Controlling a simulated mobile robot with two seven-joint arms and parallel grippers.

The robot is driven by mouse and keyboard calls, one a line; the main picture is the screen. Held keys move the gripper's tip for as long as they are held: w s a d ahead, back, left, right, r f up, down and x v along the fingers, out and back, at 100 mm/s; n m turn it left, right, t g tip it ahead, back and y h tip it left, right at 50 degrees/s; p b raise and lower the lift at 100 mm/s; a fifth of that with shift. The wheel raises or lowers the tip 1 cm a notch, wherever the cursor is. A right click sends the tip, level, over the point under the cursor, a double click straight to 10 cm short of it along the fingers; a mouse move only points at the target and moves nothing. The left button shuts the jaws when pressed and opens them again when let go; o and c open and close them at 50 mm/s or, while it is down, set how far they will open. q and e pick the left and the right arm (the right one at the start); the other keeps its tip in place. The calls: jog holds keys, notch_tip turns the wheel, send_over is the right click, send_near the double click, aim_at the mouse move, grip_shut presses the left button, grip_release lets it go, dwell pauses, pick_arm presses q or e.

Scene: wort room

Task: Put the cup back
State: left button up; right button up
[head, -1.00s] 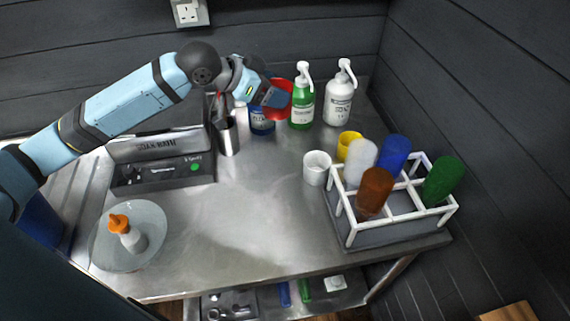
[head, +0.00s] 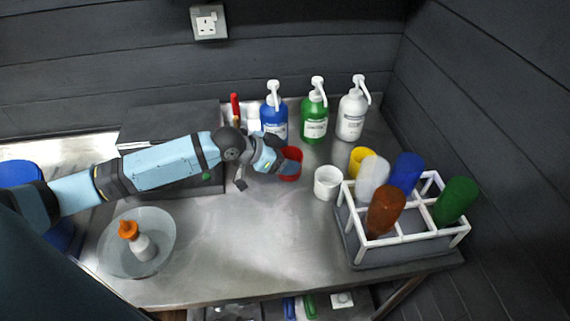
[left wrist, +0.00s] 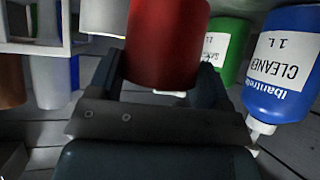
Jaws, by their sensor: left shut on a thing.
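My left gripper (head: 276,162) is shut on a red cup (head: 291,168), which is upright, low over the steel table, left of the white cup (head: 327,183). I cannot tell whether the red cup touches the table. A yellow cup (head: 361,160) stands behind and right of the white one. In the left wrist view the red cup (left wrist: 166,42) sits between the two fingers (left wrist: 165,72). The white cup (left wrist: 104,18) shows beside it there. My right gripper is not in view.
Blue (head: 274,122), green (head: 314,120) and white (head: 352,117) pump bottles stand behind. A white rack (head: 403,238) with coloured bottles stands at the right. A round dish (head: 112,250) holds an orange-capped bottle (head: 142,244) at front left. The front middle of the steel table (head: 240,260) is clear.

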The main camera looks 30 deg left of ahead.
pick_arm(q)
jog(key=shift+f, duration=1.55)
jog(key=shift+f, duration=0.1)
jog(key=o, duration=0.9)
jog(key=shift+o, duration=0.2)
jog(key=shift+s+a+r, duration=0.15)
jog(key=shift+a+r, duration=0.05)
jog(key=shift+r, duration=0.05)
jog(key=v, duration=1.1)
jog(key=shift+r, duration=0.2)
